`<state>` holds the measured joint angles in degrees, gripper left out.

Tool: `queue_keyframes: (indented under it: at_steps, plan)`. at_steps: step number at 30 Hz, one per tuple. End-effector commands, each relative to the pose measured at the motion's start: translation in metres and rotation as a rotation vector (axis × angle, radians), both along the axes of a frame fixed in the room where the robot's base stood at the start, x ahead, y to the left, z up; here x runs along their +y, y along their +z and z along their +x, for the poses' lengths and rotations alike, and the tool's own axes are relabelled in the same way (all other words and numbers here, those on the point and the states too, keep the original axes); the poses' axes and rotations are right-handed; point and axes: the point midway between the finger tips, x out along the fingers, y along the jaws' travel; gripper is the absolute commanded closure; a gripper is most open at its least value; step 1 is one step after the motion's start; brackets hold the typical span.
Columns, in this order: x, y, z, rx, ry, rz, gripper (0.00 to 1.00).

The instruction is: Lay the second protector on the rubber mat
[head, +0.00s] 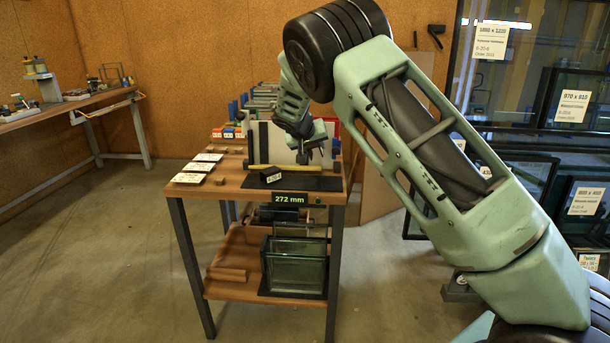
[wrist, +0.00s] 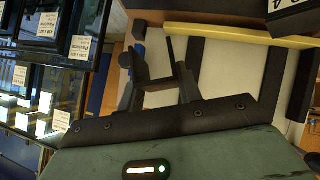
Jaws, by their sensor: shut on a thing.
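My gripper (wrist: 158,72) is shut on a small dark piece, which looks like a protector (wrist: 153,84), between its two black fingers. In the head view my gripper (head: 316,157) hangs over the back of the small wooden table, in front of an upright white panel. The dark rubber mat (head: 318,184) lies flat on the table top, below and in front of my gripper. A black block with a white label (head: 271,174) sits at the mat's left part; its labelled corner also shows in the wrist view (wrist: 292,14). I cannot tell whether it is the other protector.
A yellow bar (head: 290,168) lies across behind the mat. The white panel (head: 283,142) with dark strips stands behind it. White cards (head: 193,178) lie on the table's left. Glass panes (head: 296,262) stand on the lower shelf. Labelled glass racks (head: 560,120) stand at right.

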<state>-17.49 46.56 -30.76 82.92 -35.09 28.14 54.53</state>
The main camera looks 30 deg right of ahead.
Motion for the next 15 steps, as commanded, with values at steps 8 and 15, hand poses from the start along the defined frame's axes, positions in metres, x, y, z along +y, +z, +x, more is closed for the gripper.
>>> queue_keyframes:
  at_steps: [8,15]
  plan:
    - [0.000,-0.046,0.000,0.004,0.001,-0.002,0.86]
    - [0.001,-0.069,-0.001,0.006,0.002,-0.002,0.86]
